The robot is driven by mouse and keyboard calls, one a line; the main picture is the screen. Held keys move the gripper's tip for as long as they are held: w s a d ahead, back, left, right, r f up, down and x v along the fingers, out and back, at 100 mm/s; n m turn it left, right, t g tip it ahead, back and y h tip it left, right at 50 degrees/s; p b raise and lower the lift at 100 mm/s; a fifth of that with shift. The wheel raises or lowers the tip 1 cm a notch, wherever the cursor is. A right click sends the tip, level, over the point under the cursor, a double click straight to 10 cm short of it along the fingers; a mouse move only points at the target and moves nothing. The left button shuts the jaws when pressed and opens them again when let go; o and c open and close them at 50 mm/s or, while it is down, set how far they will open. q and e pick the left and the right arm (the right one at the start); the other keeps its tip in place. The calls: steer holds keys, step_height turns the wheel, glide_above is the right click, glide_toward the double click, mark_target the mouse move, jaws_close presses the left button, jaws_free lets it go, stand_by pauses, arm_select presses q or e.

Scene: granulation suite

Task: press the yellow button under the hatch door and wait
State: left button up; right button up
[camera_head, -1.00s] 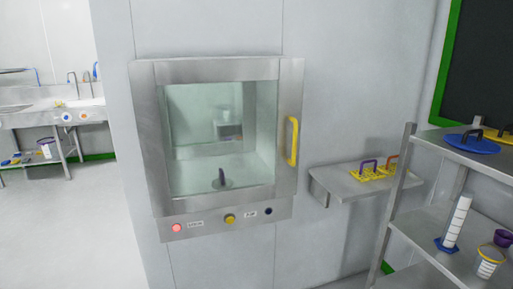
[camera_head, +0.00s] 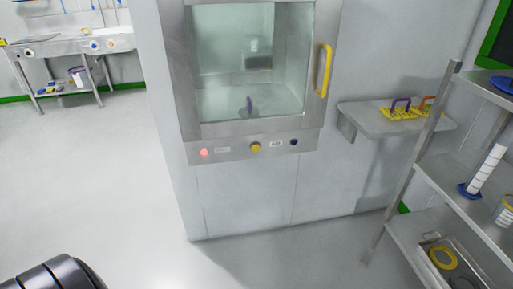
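The hatch door (camera_head: 188,80) is a steel-framed glass door in the wall with a yellow vertical handle (camera_head: 324,70) on its right side, and it looks shut. The yellow button (camera_head: 255,147) sits on the steel panel below the door. A lit red light (camera_head: 204,152) is to its left and a dark round knob or button (camera_head: 294,142) to its right. Through the glass I see a dark purple upright handle (camera_head: 249,104) inside the hatch. Neither gripper shows; only a dark part of my own body is at the bottom left.
A wall shelf (camera_head: 362,120) to the right holds a yellow rack (camera_head: 398,114) with purple and orange handles. A steel shelving unit (camera_head: 432,184) stands at the right with a white cylinder (camera_head: 487,170). A sink bench (camera_head: 60,47) is far left. The floor before the hatch is clear.

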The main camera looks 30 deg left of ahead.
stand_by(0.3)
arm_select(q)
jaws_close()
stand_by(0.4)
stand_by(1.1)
